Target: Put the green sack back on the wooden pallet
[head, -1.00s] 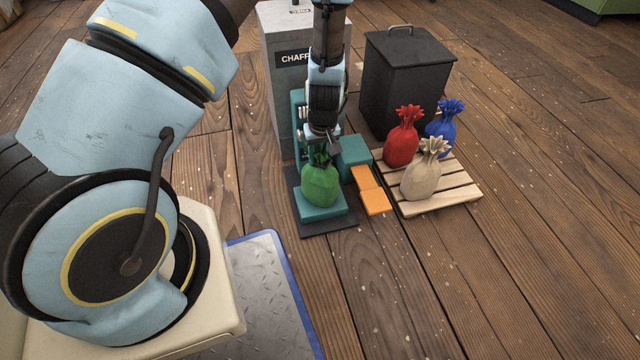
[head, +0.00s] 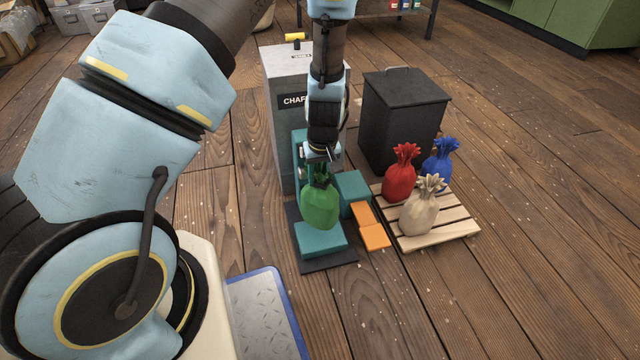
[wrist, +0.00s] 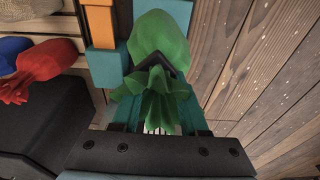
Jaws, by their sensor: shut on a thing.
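The green sack (head: 320,208) hangs from my gripper (head: 320,178), which is shut on its gathered neck. It is above the teal plate (head: 321,241) of a small machine and looks slightly raised from it. In the wrist view the sack (wrist: 161,38) shows its ruffled top between the fingers of my gripper (wrist: 160,75). The wooden pallet (head: 440,238) lies on the floor to the right. On it stand a red sack (head: 399,176), a blue sack (head: 440,160) and a beige sack (head: 420,208). The front right part of the pallet is bare.
An orange chute (head: 370,228) and a teal block (head: 352,190) stand between the sack and the pallet. A black bin (head: 401,115) stands behind the pallet. A grey chaff box (head: 287,80) stands behind the machine. The floor in front is clear.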

